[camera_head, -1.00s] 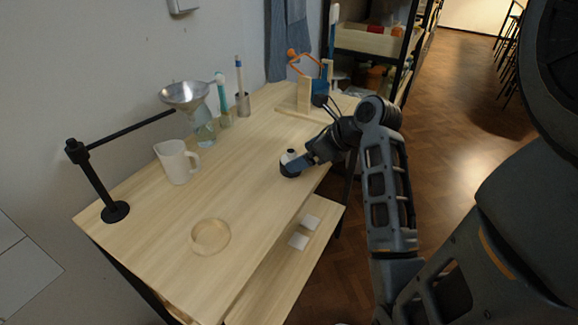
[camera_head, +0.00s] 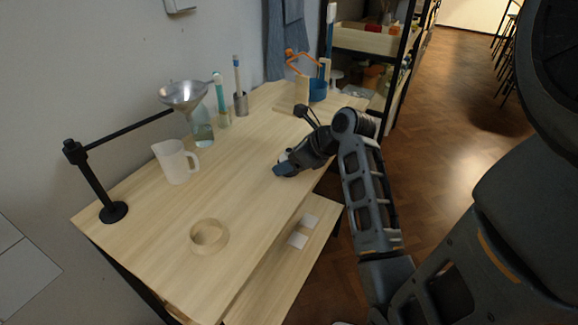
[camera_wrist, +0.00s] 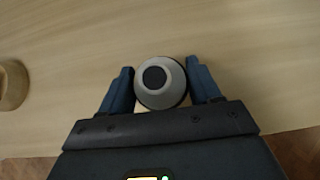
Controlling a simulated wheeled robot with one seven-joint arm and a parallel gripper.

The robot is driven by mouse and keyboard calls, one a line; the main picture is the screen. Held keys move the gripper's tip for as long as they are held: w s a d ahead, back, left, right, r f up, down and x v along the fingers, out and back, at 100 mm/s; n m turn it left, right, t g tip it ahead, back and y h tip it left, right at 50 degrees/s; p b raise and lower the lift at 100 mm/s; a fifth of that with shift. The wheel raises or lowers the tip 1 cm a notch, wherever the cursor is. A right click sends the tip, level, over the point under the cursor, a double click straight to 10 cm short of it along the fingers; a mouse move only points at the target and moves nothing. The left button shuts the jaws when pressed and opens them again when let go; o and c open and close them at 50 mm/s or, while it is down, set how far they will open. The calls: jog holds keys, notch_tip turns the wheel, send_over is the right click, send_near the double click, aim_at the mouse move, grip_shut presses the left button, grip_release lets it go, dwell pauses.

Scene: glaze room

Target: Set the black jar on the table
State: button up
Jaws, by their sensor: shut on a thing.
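My gripper (camera_wrist: 160,88) is shut on a round jar (camera_wrist: 172,88) with a pale grey top, a dark knob and a dark lower rim, which I take for the black jar. Its two blue fingers press on either side of it. In the head view my gripper (camera_head: 284,168) is low over the right part of the wooden table (camera_head: 230,185), and it hides most of the jar. I cannot tell whether the jar's bottom touches the table top.
A white pitcher (camera_head: 174,162), a black stand (camera_head: 113,211) holding a metal funnel (camera_head: 183,94), and a flask (camera_head: 203,130) stand to the left. A wooden rack (camera_head: 302,92) is at the back. The table's middle is clear.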

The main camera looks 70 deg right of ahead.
jog(key=c, duration=0.6)
jog(key=shift+c, duration=0.9)
jog(key=shift+r, duration=0.15)
